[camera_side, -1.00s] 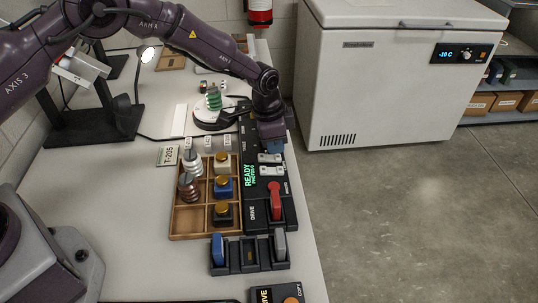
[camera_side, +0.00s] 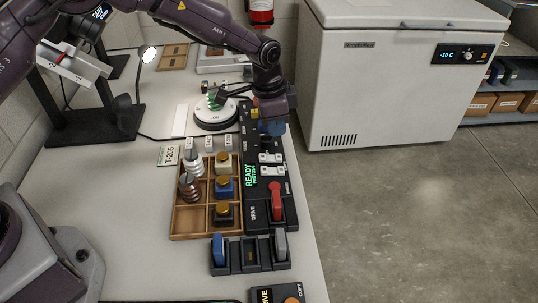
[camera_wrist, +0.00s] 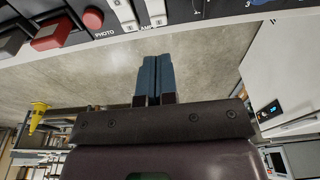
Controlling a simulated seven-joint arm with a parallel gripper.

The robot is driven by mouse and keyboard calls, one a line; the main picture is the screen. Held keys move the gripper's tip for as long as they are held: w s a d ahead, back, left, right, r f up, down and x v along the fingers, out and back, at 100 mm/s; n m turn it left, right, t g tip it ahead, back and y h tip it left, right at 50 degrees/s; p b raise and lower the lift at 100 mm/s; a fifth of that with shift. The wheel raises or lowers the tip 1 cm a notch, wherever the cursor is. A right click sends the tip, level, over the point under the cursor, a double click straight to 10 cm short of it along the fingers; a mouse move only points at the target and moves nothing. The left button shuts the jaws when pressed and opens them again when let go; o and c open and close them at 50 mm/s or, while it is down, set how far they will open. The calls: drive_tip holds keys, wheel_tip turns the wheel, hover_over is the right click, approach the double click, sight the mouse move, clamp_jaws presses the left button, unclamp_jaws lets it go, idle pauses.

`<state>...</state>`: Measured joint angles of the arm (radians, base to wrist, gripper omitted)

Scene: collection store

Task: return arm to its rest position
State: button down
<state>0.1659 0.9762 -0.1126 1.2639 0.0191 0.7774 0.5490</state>
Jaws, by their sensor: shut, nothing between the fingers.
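My gripper (camera_side: 273,127) hangs at the right edge of the bench in the side view, above the far part of the black control panel (camera_side: 262,213). In the wrist view its two blue fingers (camera_wrist: 155,78) are pressed together with nothing between them. The wrist camera looks past the fingers to the concrete floor beside the bench. My dark purple arm reaches in from the upper left of the side view and bends down at the wrist.
A wooden tray (camera_side: 205,233) with several small parts lies left of the panel. A red lever (camera_side: 276,200) stands on the panel. A white round stand (camera_side: 216,115) with a green coil is behind. A white freezer (camera_side: 390,75) stands to the right, with open floor before it.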

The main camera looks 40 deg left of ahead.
drive_tip(key=s, duration=0.1)
drive_tip(key=s+f+n, duration=0.1)
drive_tip(key=s+g, duration=0.1)
drive_tip(key=shift+s+a+f, duration=0.1)
drive_tip(key=shift+a+f, duration=0.05)
drive_tip(key=shift+a, duration=0.25)
drive_tip(key=s+a+r+n+t, duration=0.2)
drive_tip(key=s+a+r+n, duration=0.2)
drive_tip(key=s+r, duration=0.9)
drive_tip(key=s+a+r+n+t+y, duration=0.1)
drive_tip(key=s+a+r+n+t, duration=0.2)
drive_tip(key=s+a+r, duration=0.6)
drive_tip(key=shift+s+r+n, duration=0.5)
drive_tip(key=shift+s+r, duration=1.55)
drive_tip(key=shift+s, duration=1.55)
